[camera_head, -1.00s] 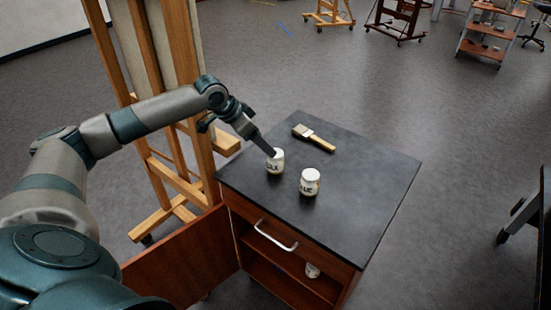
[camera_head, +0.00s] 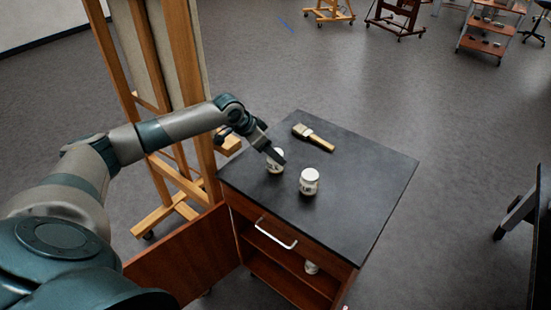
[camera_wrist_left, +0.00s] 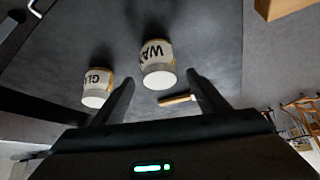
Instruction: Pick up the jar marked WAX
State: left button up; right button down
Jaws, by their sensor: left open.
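The WAX jar (camera_head: 275,167) is a small white jar standing upright on the dark cabinet top, partly hidden by my left gripper (camera_head: 274,156) in the head view. My left gripper (camera_wrist_left: 160,80) is open and empty, close to the jar; contact cannot be told. My right gripper is in neither view.
A similar jar (camera_head: 309,182), marked GLUE in the left wrist view (camera_wrist_left: 97,87), stands close by. A brush (camera_head: 313,137) lies behind on the cabinet top (camera_head: 350,195). Another jar (camera_head: 311,268) is inside the cabinet. A wooden easel (camera_head: 190,100) stands at the left.

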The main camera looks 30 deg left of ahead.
pick_arm(q)
jog(key=shift+x, duration=1.3)
jog(key=shift+c, duration=0.5)
jog(key=c, duration=1.1)
jog(key=shift+r, duration=0.1)
